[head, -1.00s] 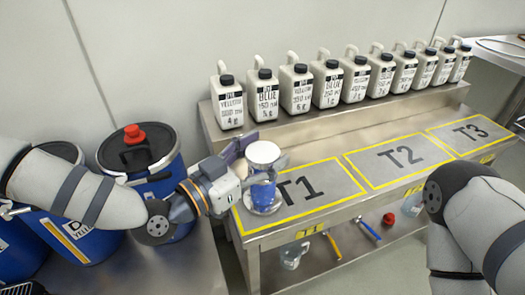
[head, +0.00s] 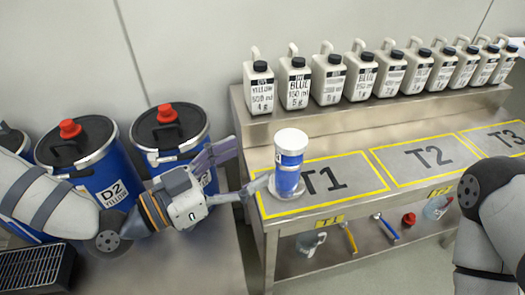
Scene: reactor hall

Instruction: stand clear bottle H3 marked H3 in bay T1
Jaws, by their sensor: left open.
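A clear bottle with a white lid and blue contents (head: 289,165) stands upright in the left part of bay T1 (head: 350,178), inside its yellow outline. No H3 mark can be read on it. My left gripper (head: 252,164) is open, just left of the bottle. One finger lies up and behind; the lower finger's tip is close to the bottle's base, and I cannot tell whether it touches. Nothing is held between the fingers. My right arm shows at the right edge, but its gripper is out of view.
Bays T2 (head: 425,158) and T3 (head: 503,136) are empty. Several white jugs (head: 297,84) line the raised back shelf. Blue drums with red caps (head: 172,136) stand at left. A clear jug (head: 310,243), hand tools and a red item (head: 409,219) lie on the lower shelf.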

